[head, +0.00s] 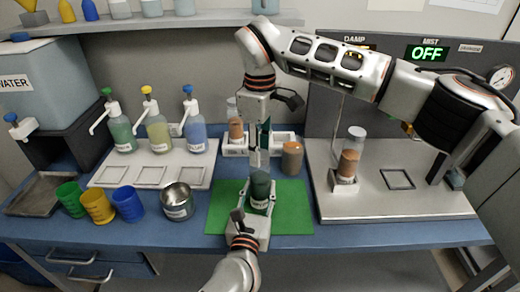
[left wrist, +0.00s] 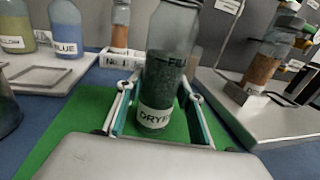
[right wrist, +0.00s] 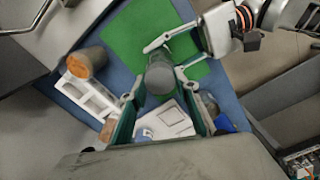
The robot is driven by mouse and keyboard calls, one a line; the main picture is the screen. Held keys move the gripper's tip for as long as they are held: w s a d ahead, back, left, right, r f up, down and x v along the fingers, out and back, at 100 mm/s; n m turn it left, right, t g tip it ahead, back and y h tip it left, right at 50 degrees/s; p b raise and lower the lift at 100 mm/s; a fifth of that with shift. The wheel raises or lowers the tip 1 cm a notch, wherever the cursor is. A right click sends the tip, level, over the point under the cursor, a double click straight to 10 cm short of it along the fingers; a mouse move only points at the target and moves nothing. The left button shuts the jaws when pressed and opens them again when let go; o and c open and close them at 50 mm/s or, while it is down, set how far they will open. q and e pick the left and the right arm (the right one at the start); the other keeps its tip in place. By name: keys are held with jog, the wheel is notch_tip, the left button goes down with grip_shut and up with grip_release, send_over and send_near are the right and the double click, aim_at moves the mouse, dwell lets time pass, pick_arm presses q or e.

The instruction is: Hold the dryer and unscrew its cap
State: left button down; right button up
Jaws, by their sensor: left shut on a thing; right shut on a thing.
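The dryer (head: 260,186) is a clear bottle of dark green granules, upright on the green mat (head: 226,192). In the left wrist view the dryer (left wrist: 157,90) stands between my left fingers, its label facing me and its top cut off. My left gripper (head: 258,204) comes in low from the front and is shut on the bottle's body. My right gripper (head: 260,160) points down from above and is shut on the grey cap. The cap (right wrist: 160,78) shows between its fingers in the right wrist view. Whether the cap is loose cannot be seen.
A brown-topped container (head: 292,158) stands close right of the dryer. A metal cup (head: 178,200) and colored cups (head: 98,205) stand to the left. A machine plate (head: 440,203) with a tube of brown grains (head: 350,155) is at right. Pump bottles (head: 158,130) stand behind left.

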jog(key=n, duration=0.9)
jog(key=shift+n, duration=0.4)
jog(key=n, duration=0.3)
jog(key=shift+n, duration=0.3)
jog(key=n, duration=1)
jog(key=shift+r+n, duration=0.1)
jog(key=shift+n, duration=0.3)
jog(key=n, duration=0.3)
jog(key=shift+n, duration=0.3)
jog(key=n, duration=1)
jog(key=shift+n, duration=0.3)
jog(key=n, duration=1.1)
jog(key=shift+n, duration=0.3)
jog(key=shift+r, duration=0.15)
